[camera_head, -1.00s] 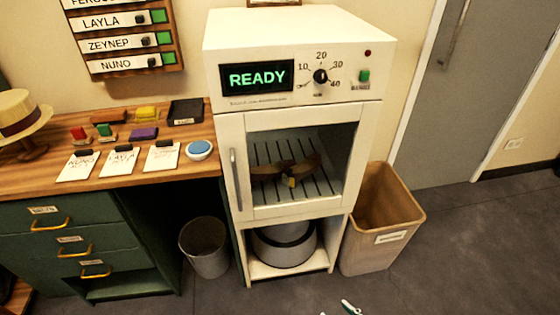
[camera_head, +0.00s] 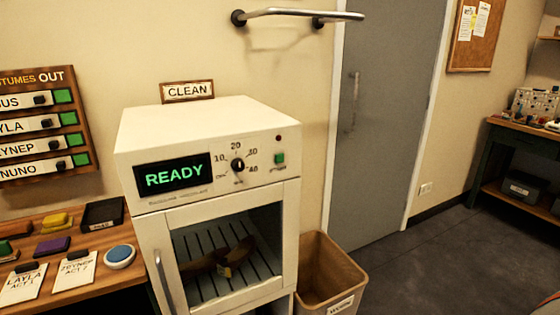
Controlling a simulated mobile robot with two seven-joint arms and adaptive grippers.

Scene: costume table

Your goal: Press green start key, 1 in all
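The display (camera_head: 173,174) reads READY in green. Behind the cabinet's window, a brown strap-like item (camera_head: 218,258) with a yellowish tag lies on a slatted rack. The cabinet door looks shut. Neither of my grippers is in view.
A wooden desk (camera_head: 75,290) with cards and coloured pads stands left of the cabinet. A tan bin (camera_head: 330,275) stands to its right, before a grey door (camera_head: 380,130). A metal rail (camera_head: 300,13) is on the wall above. Open dark floor (camera_head: 450,250) lies at the right.

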